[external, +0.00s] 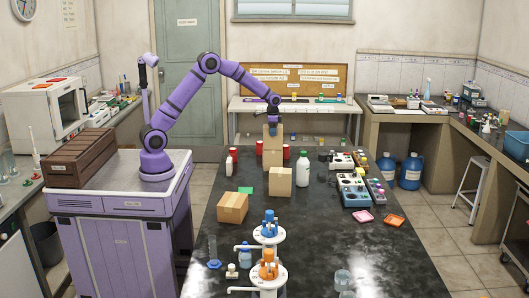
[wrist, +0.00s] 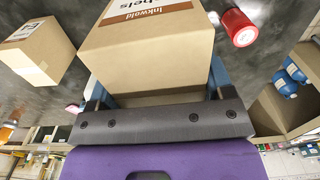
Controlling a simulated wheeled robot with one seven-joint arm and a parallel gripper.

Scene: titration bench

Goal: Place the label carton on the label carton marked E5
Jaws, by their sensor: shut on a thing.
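In the wrist view the held carton (wrist: 150,52) sits between the blue fingers, with a brown and white label reading "Inkwold" and part of "bels". Another carton (external: 280,183) stands nearer, and a taped one (external: 232,208) is at front left. A labelled carton (wrist: 38,50) shows left in the wrist view.
A white bottle (external: 303,169) stands right of the cartons. Coloured trays (external: 352,189) lie further right. Burette-like stands (external: 268,272) are in front.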

